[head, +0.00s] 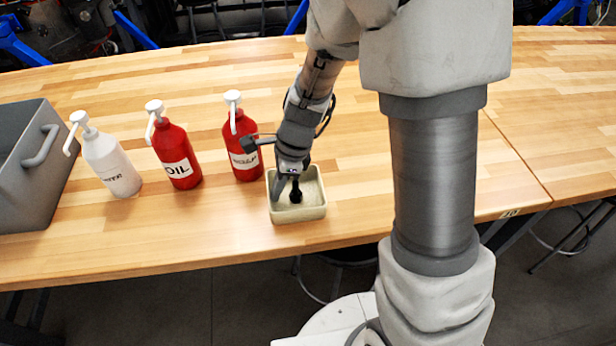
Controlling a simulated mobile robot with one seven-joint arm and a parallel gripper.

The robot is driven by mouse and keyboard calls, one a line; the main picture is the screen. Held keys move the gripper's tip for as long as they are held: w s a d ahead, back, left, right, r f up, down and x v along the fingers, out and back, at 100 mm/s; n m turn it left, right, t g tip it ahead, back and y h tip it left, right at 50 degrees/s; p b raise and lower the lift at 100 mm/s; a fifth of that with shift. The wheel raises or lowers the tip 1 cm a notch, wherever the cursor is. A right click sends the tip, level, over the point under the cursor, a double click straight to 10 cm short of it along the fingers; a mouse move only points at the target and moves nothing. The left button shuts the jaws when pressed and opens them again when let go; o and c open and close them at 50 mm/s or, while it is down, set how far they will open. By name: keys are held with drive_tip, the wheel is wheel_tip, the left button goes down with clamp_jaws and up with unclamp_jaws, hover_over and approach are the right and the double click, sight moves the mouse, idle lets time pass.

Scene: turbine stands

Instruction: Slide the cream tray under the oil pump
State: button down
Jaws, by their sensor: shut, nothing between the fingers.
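The cream tray (298,214) is a small, shallow, square-sided dish near the table's front edge. The oil pump (178,156) is a red bottle with a white pump top and a label reading OIL, standing upright to the left of the tray. Another red bottle (243,146) with a white pump top stands between them, close to the tray's back left corner. My gripper (296,192) points down into the tray, shut with nothing in it. Whether its fingertips touch the tray floor or wall cannot be told. The arm hides part of the tray's back side.
A white pump bottle (111,163) stands left of the oil pump. A grey bin (38,165) with a handle is at the far left. The wooden table (180,235) is clear in front of the bottles, up to its front edge. A table seam runs at the right.

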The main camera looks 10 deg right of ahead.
drive_tip(key=a+p, duration=1)
drive_tip(key=a, duration=1.5)
drive_tip(key=shift+a, duration=0.2)
drive_tip(key=shift+d+r+p, duration=0.1)
drive_tip(key=shift+p, duration=0.2)
